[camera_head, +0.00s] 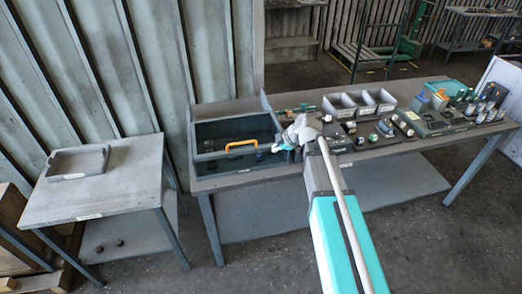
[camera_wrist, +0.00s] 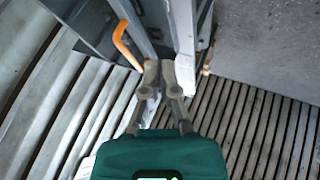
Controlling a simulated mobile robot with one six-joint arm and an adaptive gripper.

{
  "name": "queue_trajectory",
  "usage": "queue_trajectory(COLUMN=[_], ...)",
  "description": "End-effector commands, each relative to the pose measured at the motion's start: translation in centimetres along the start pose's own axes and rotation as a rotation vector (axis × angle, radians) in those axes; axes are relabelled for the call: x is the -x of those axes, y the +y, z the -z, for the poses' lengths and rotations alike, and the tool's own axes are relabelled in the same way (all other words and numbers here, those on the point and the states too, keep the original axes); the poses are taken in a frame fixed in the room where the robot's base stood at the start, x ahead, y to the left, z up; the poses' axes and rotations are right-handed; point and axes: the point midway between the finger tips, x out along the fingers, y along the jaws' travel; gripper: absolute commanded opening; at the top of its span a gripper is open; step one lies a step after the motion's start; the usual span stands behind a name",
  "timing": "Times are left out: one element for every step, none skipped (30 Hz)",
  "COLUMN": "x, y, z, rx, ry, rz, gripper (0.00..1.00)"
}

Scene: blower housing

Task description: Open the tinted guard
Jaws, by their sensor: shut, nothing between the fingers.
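A dark grey-blue box-like housing (camera_head: 205,170) stands at the left end of the long table. An orange handle (camera_head: 242,146) sits across it; I take this to be the grip of the tinted guard, but I cannot clearly tell the guard's panel from the housing. My gripper (camera_head: 275,148) is at the housing's right side, to the right of the handle. In the wrist view my gripper (camera_wrist: 167,72) is shut and empty, and the orange handle (camera_wrist: 125,45) is to the left of the fingertips, apart from them. A grey upright bar passes just beyond the fingers.
Grey bins (camera_head: 357,103) and several small parts crowd the table right of the housing. A lower side table (camera_head: 105,190) with a shallow grey tray (camera_head: 78,175) stands at the left. A corrugated wall (camera_head: 90,60) rises behind. Floor is clear between the tables.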

Motion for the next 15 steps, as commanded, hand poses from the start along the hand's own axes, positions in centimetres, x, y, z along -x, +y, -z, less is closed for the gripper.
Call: queue_trajectory(x=[0.0, 0.0, 0.0, 0.0, -0.1, -0.2, -0.2, -0.3, -0.5, -0.6, -0.8, -1.0, -1.2, -1.4, -1.8], y=[0.0, 0.0, 0.0, 0.0, 0.0, 0.0, 0.0, 0.0, 0.0, 0.0, -0.1, -0.1, -0.1, -0.1, -0.1], z=[0.0, 0.0, 0.0, -0.1, -0.1, -0.1, -0.1, -0.1, -0.1, -0.1, -0.1, -0.2, -0.2, -0.2, -0.2], rx=[-0.001, -0.001, -0.001, -0.001, -0.001, -0.002, -0.002, -0.002, -0.002, -0.002, -0.002, -0.002, -0.002, -0.002, -0.002], ry=[0.0, 0.0, -0.001, -0.001, -0.001, -0.001, -0.001, -0.001, -0.001, -0.001, -0.001, -0.001, -0.001, -0.001, -0.001], rz=[0.0, 0.0, 0.0, 0.0, 0.0, 0.0, 0.0, 0.0, 0.0, 0.0, 0.0, 0.001, 0.001, 0.001, 0.001], gripper=[0.0, 0.0, 0.0, 0.0, 0.0, 0.0, 0.0, 0.0, 0.0, 0.0, 0.0, 0.0, 0.0, 0.0, 0.0])
